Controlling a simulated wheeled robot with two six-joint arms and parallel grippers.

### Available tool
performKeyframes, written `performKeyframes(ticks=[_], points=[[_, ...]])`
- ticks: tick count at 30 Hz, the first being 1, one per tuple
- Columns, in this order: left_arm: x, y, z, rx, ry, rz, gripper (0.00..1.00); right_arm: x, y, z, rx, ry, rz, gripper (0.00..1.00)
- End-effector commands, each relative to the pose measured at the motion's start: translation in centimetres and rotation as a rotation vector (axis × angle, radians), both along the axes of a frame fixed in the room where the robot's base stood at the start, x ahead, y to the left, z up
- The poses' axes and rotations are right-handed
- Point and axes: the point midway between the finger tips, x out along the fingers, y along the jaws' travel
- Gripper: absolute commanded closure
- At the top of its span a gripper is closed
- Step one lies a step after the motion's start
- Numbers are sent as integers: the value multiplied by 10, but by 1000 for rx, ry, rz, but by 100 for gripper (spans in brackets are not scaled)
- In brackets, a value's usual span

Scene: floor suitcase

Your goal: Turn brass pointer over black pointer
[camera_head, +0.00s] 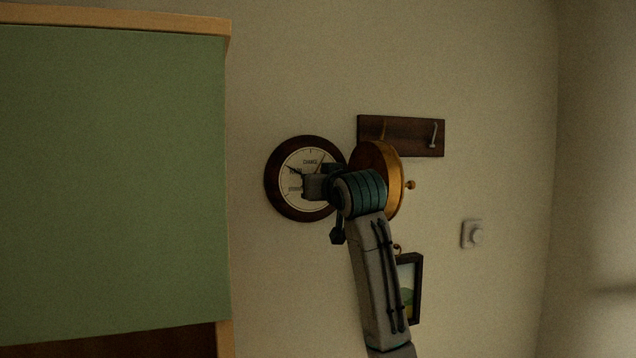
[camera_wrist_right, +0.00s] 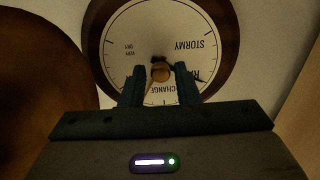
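A round barometer with a dark wooden rim (camera_head: 273,180) hangs on the wall; its pale dial carries weather words. Its round brass-edged cover (camera_head: 393,175) stands swung open to the right. The brass pointer (camera_head: 321,162) points up and slightly right, near CHANGE. The black pointer (camera_head: 293,170) points up and left, near RAIN. My right gripper (camera_wrist_right: 161,72) is at the dial, open, one finger on each side of the small brass centre knob (camera_wrist_right: 161,75), with gaps showing. It hides part of the dial in the head view (camera_head: 308,183). My left gripper is not in view.
A dark hook board (camera_head: 405,136) is above right of the barometer, close behind the open cover. A small framed picture (camera_head: 415,290) hangs below, beside my right arm. A wall dial switch (camera_head: 472,234) is to the right. A green panel (camera_head: 110,180) fills the left.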

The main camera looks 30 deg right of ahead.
Motion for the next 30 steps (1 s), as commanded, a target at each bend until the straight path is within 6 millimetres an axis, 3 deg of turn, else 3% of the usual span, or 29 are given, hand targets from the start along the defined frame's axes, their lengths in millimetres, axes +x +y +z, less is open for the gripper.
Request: performKeyframes(ticks=[1, 4, 17, 30], points=[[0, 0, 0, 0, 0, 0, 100, 0, 0, 0, 0, 0, 0, 82], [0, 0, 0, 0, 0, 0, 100, 0, 0, 0, 0, 0, 0, 100], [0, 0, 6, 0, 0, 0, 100, 0, 0, 1, -77, 19, 0, 100], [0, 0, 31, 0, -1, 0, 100, 0, 0, 3, -430, 105, 0, 100]])
